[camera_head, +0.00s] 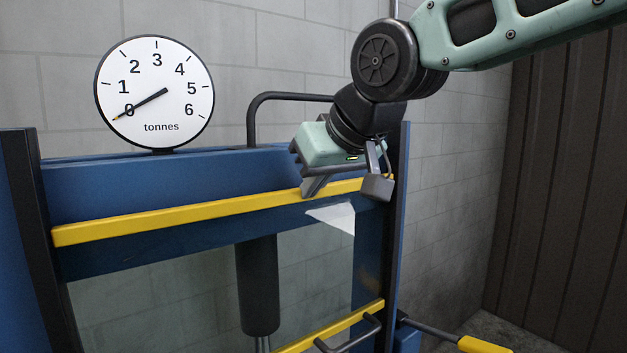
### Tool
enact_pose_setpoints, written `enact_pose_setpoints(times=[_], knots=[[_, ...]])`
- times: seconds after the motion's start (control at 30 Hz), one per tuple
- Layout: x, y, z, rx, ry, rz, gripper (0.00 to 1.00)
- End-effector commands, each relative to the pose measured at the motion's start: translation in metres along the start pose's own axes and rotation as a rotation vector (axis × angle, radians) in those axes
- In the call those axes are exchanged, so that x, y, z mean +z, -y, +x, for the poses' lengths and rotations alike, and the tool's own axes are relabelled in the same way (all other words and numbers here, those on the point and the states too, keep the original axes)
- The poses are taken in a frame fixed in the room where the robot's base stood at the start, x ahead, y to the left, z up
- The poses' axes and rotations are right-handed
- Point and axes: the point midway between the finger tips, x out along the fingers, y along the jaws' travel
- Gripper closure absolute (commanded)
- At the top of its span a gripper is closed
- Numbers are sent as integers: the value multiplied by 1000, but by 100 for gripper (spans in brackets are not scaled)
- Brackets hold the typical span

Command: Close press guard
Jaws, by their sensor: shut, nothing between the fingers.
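The blue press frame (140,185) fills the left and middle. A yellow bar (150,220) crosses it under the gauge, sloping up to the right. A second yellow bar (335,328) with a dark handle (352,334) lies lower down. The bars look like the edges of the guard, with a see-through area between them; I cannot tell how far it is open. My gripper (313,187) is shut and empty at the right end of the upper bar, overlapping it in view. I cannot tell whether it touches. A dark cylinder (258,285) hangs below the crossbeam.
A round gauge (155,93) stands on the press, its needle near 0. A dark bent tube (253,115) rises behind the beam. A yellow-gripped lever (482,345) sticks out at lower right. A grey block wall (450,160) stands behind; open space lies right of the press.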

Motion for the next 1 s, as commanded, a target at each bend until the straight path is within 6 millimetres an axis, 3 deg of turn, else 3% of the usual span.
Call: enact_pose_setpoints(times=[0.27, 0.47, 1.0], knots=[[2, 0, 2, 0, 1, 0, 100], [20, 0, 20, 0, 3, 0, 100], [119, 0, 118, 1, 4, 0, 100]])
